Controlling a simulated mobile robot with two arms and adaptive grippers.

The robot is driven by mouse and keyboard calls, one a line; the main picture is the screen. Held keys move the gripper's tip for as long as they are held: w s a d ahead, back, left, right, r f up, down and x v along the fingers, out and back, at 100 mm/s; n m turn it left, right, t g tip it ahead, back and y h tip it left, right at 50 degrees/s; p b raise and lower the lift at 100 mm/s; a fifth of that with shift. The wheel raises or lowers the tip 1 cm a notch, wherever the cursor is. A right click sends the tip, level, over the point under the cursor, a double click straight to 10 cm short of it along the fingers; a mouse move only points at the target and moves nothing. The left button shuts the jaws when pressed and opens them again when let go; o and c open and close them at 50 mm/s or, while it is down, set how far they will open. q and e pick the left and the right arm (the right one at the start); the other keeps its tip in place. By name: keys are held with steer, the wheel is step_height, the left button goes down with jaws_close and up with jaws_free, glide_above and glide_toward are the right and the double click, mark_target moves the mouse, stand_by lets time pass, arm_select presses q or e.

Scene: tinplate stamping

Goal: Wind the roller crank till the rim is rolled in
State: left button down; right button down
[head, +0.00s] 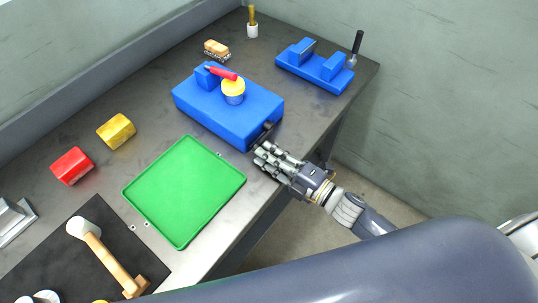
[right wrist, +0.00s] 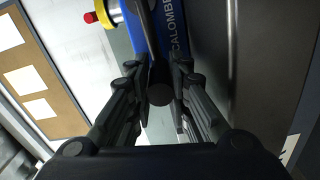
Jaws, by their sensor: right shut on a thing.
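The blue roller machine (head: 215,113) stands on the bench. The tin's rim is too small to judge. My left gripper is not in view.
A green tray (head: 184,192) lies near the gripper. A second blue device (head: 313,68) stands at the back right. Red (head: 72,166) and yellow (head: 116,131) blocks are at left. A mallet (head: 106,257) lies on a black mat (head: 58,257). The bench's right edge is close to my gripper.

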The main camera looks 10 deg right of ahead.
steer(key=shift+f, duration=0.15)
steer(key=c, duration=1.4)
jaws_free()
steer(key=shift+d, duration=0.1)
steer(key=shift+c, duration=0.2)
